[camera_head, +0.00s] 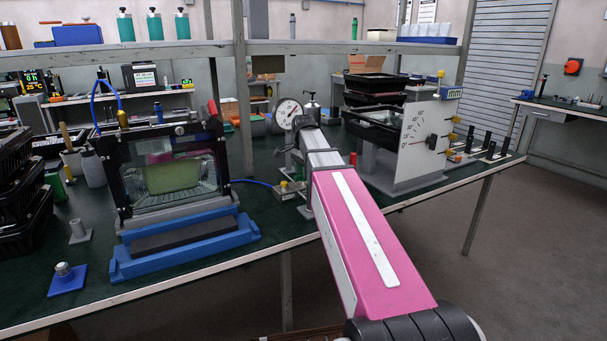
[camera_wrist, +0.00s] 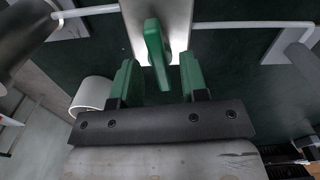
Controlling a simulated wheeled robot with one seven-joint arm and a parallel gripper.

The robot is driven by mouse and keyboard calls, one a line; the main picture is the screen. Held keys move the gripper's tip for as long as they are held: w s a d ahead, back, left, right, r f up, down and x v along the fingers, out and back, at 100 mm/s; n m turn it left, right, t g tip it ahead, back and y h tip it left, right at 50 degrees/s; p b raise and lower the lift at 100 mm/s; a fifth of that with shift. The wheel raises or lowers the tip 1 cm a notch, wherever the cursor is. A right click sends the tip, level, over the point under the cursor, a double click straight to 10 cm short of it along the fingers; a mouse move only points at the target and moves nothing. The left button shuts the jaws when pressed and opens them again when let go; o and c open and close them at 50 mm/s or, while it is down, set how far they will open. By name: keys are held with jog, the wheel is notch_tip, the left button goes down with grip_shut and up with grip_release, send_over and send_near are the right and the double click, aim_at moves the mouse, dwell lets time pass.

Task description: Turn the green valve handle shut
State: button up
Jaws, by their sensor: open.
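The green valve handle (camera_wrist: 157,52) shows in the wrist view as a narrow upright lever in front of a pale plate (camera_wrist: 178,22). My gripper (camera_wrist: 158,64) has two green fingers, spread apart, one on each side of the handle's near end. A gap shows between each finger and the handle, so it is not gripped. In the head view my pink arm reaches over the bench, and its end hides the handle and the fingers.
A round dial gauge (camera_head: 287,113) stands just beyond my arm's end. A white scale panel (camera_head: 428,138) is on the right. In the wrist view, thin pipes run to both sides of the plate.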

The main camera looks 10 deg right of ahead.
jog(key=shift+f, duration=0.45)
jog(key=c, duration=0.7)
jog(key=shift+m, duration=0.8)
jog(key=o, duration=0.7)
jog(key=shift+r, duration=0.15)
notch_tip(320, 180, up, 10)
jog(key=shift+r, duration=0.25)
